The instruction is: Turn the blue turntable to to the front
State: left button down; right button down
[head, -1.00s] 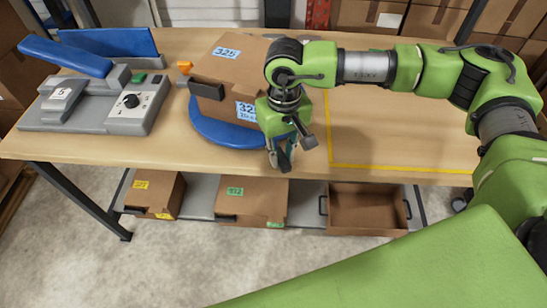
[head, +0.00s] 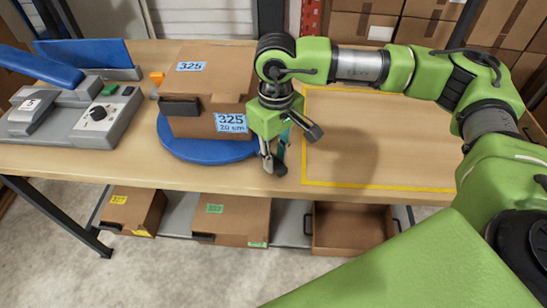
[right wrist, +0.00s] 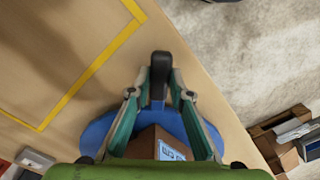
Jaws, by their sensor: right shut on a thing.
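The blue turntable (head: 190,150) is a round disc near the table's front edge. A brown box (head: 212,75) with blue "325" labels and a dark handle sits on it, its labelled front facing me. My right gripper (head: 274,165) is at the turntable's right front side, pointing down. In the right wrist view its fingers (right wrist: 158,93) are shut on a dark handle (right wrist: 160,66) that sticks out from the blue disc. The handle is hidden behind the fingers in the head view. My left gripper is not in view.
A grey machine (head: 75,115) with a blue arm and dial stands left of the turntable. A yellow-outlined area (head: 380,135) on the right of the table is bare. Cardboard bins (head: 235,220) sit on a shelf below, and stacked boxes (head: 365,27) stand behind.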

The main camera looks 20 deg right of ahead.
jog(key=shift+w+d+r, duration=0.1)
jog(key=shift+w+d, duration=0.05)
jog(key=shift+d, duration=0.05)
jog(key=c, duration=1.8)
grip_release()
jog(key=shift+c, duration=0.2)
jog(key=shift+d, duration=0.1)
jog(key=shift+r, duration=0.25)
notch_tip(320, 180, up, 11)
jog(key=shift+r, duration=0.2)
jog(key=shift+f, duration=0.1)
